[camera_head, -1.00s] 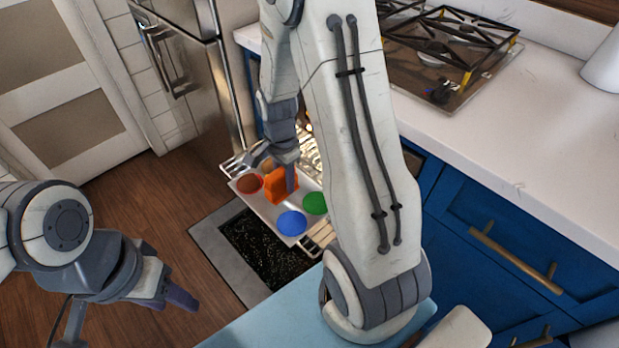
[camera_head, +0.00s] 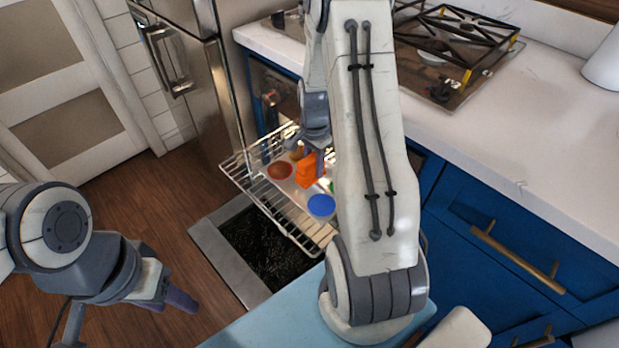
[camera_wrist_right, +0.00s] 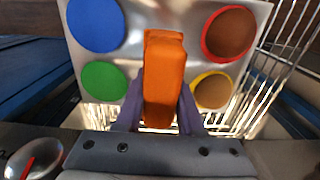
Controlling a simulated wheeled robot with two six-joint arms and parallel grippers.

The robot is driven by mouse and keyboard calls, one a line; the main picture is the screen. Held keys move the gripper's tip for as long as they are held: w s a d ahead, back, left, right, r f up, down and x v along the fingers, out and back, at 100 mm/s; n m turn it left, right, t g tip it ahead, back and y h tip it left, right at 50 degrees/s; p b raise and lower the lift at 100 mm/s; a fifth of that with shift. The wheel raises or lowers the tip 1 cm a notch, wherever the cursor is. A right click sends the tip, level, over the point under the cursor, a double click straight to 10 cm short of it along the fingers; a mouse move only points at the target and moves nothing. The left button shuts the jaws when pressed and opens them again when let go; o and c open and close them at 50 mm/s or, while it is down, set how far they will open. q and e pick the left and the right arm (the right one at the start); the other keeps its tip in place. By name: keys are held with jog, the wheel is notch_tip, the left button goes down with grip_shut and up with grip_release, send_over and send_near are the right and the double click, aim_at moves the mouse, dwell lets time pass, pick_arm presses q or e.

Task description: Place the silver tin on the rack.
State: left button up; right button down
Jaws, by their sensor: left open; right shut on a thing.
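The silver tin (camera_head: 296,198) is a flat metal tray with red, blue, green and yellow round cups and an orange block-shaped grip (camera_head: 306,172). It is over the wire rack (camera_head: 240,177), inward of the rack's left end; I cannot tell whether it touches the wires. My right gripper (camera_head: 317,158) is shut on the orange grip, which also shows between its fingers in the right wrist view (camera_wrist_right: 164,75). My right arm hides the tin's right side in the head view. My left gripper (camera_head: 172,285) is open and empty at lower left, away from the tin.
The rack sticks out of the oven in the blue cabinets (camera_head: 500,245). The open oven door (camera_head: 225,262) lies below it. A steel fridge (camera_head: 195,90) stands close to its left. The white counter (camera_head: 500,130) with a gas hob (camera_head: 440,60) is at right.

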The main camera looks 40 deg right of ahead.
jog(key=shift+d+f+b, duration=0.2)
jog(key=shift+f+b, duration=0.2)
jog(key=shift+f, duration=1.55)
jog(key=shift+f, duration=0.15)
jog(key=c, duration=0.5)
grip_release()
notch_tip(320, 180, up, 12)
jog(key=shift+r+p, duration=0.2)
jog(key=shift+p, duration=0.95)
